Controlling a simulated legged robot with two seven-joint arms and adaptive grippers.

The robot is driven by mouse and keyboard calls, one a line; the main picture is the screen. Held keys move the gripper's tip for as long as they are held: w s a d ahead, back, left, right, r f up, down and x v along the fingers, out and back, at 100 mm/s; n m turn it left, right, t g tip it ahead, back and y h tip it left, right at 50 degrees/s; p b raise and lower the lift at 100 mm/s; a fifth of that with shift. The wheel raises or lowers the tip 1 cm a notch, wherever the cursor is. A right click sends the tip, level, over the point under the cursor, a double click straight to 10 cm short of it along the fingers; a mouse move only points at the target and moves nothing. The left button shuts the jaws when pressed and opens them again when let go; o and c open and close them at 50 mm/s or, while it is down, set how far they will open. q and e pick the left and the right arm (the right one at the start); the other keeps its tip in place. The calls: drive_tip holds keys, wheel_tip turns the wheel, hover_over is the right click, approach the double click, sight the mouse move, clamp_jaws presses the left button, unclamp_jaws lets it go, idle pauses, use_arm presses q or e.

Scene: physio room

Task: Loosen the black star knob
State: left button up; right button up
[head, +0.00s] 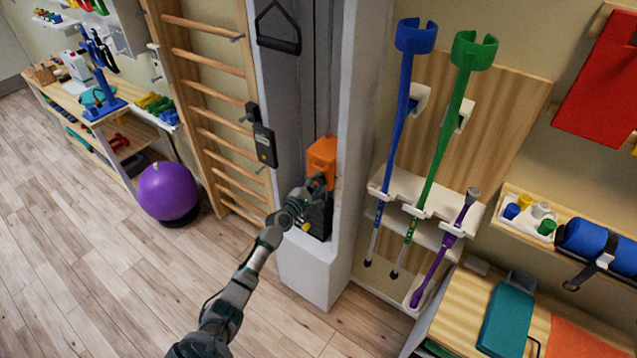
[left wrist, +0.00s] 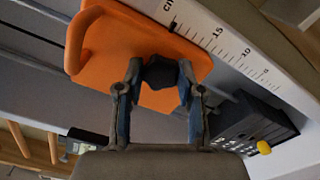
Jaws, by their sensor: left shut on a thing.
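The black star knob (left wrist: 161,73) sits on the face of an orange carriage (left wrist: 150,38) in the left wrist view. The fingers of my left gripper (left wrist: 161,85) are on either side of the knob, shut on it. In the head view the orange carriage (head: 321,158) is on the grey column, and my left gripper (head: 304,197) reaches up to its lower part. The knob is hidden behind the gripper there. My right gripper does not show.
A black weight stack (left wrist: 254,125) with a yellow pin is beside the carriage, along a centimetre scale (left wrist: 225,45). Crutches (head: 437,145) stand in a rack to the right. A purple ball (head: 168,191) and wall bars (head: 205,85) are to the left. The floor before them is clear.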

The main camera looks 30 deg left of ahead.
use_arm(q)
drive_tip(key=shift+a+r+n, duration=0.1)
drive_tip(key=shift+r+n, duration=0.1)
drive_tip(key=shift+n, duration=0.2)
drive_tip(key=o, duration=1.1)
drive_tip(key=shift+c, duration=0.2)
drive_tip(key=shift+o, duration=0.5)
drive_tip(key=shift+w+f, duration=0.1)
drive_tip(key=shift+f, duration=0.05)
drive_tip(key=s+a, duration=0.1)
drive_tip(key=s, duration=1.1)
drive_tip(key=shift+f, duration=0.1)
